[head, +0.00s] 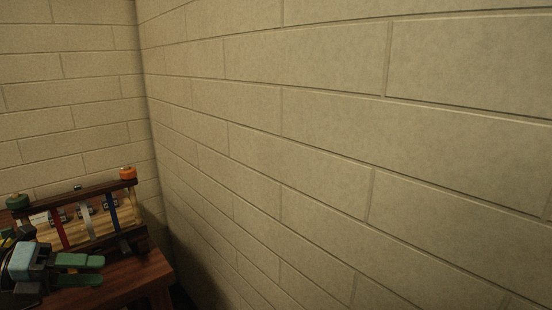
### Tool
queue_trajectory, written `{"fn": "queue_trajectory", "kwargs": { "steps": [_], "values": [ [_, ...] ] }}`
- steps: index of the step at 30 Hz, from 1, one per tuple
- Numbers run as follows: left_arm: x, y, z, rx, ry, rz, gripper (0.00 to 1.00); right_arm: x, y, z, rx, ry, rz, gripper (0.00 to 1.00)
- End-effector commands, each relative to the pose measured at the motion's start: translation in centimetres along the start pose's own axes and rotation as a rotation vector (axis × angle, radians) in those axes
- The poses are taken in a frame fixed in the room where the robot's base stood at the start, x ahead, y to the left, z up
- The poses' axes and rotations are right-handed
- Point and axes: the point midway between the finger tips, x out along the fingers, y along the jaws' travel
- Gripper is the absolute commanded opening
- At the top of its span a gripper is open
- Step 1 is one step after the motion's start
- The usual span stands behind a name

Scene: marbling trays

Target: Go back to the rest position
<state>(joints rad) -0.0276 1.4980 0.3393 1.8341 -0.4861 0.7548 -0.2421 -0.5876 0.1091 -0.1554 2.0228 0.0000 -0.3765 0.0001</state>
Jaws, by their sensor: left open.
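My left gripper (84,269) shows at the lower left in the head view. Its two green fingers are apart with nothing between them. It is in front of a wooden rack (75,191) on a brown wooden table (130,279). My right gripper is outside the view.
The rack holds red, white and blue strips and has an orange knob (128,173) at its right end and a green one (18,201) at its left. A bare block wall (350,140) fills the middle and right. The table's right edge lies close to this wall.

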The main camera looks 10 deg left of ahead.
Motion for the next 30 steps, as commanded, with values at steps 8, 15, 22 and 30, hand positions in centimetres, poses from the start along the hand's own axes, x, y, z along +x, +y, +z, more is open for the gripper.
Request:
{"fn": "queue_trajectory", "kwargs": {
  "steps": [8, 15, 22, 30],
  "values": [
    [-0.1, 8.6, -6.5, -0.573, -0.336, -0.108, 0.59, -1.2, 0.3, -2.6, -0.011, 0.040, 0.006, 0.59],
    [0.8, 14.5, -15.7, -1.083, -0.598, -0.132, 0.59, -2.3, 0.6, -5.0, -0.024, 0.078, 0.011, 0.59],
    [3.2, 16.9, -27.2, -1.586, -0.808, -0.111, 0.59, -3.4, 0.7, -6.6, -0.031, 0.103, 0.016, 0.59],
    [7.8, 14.4, -39.9, -2.128, -0.961, -0.050, 0.59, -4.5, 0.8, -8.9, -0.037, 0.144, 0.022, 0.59]
  ]
}}
